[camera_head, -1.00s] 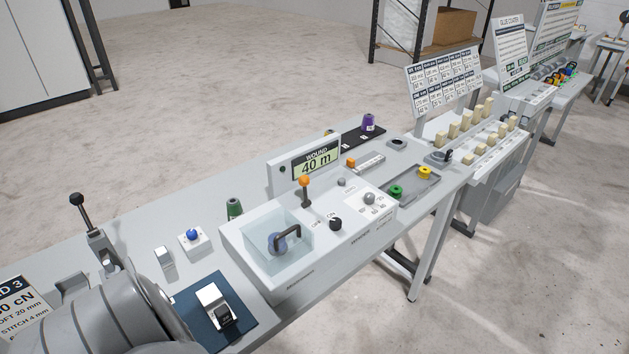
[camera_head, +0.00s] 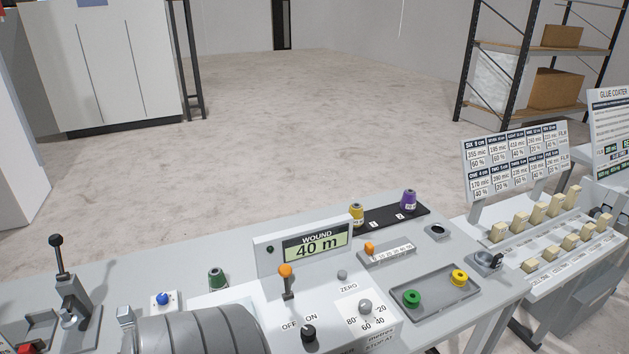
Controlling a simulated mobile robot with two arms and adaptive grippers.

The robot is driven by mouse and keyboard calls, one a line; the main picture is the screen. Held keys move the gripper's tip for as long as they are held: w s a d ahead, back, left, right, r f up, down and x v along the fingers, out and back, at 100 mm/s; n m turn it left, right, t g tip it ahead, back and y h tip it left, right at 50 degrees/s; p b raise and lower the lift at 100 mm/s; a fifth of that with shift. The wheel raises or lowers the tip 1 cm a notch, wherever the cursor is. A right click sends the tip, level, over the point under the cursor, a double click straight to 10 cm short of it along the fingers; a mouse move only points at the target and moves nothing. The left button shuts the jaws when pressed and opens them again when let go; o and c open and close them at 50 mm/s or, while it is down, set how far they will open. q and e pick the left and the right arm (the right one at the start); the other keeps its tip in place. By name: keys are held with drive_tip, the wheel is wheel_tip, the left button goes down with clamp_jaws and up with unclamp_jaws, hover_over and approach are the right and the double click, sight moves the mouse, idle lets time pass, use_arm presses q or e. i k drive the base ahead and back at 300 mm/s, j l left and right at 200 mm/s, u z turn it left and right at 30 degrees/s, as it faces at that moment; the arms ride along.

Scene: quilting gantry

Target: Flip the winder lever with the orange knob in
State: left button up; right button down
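The winder lever with the orange knob (camera_head: 285,271) stands up from the white winder panel (camera_head: 260,309), just below the display. Its dark stem looks close to upright. The display (camera_head: 317,244) reads "WOUND 40 m". A black knob (camera_head: 308,333) marked OFF and ON sits in front of the lever, and a grey dial (camera_head: 365,307) with numbers is to its right. A grey ribbed part of my own arm covers the left part of the winder, including its clear window. Neither gripper shows in this view.
A grey tray (camera_head: 434,296) with green (camera_head: 411,298) and yellow (camera_head: 459,278) spools lies right of the winder. A black-knobbed lever (camera_head: 57,241) stands at far left. Yellow and purple (camera_head: 408,200) cones stand behind. Cream sliders (camera_head: 498,232) are at right.

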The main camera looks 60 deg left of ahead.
sight(284, 270)
drive_tip(key=i+u, duration=0.15)
drive_tip(key=u, duration=0.25)
drive_tip(key=i+u, duration=0.2)
drive_tip(key=u, duration=0.25)
drive_tip(key=i+l+u, duration=0.15)
drive_tip(key=u, duration=0.25)
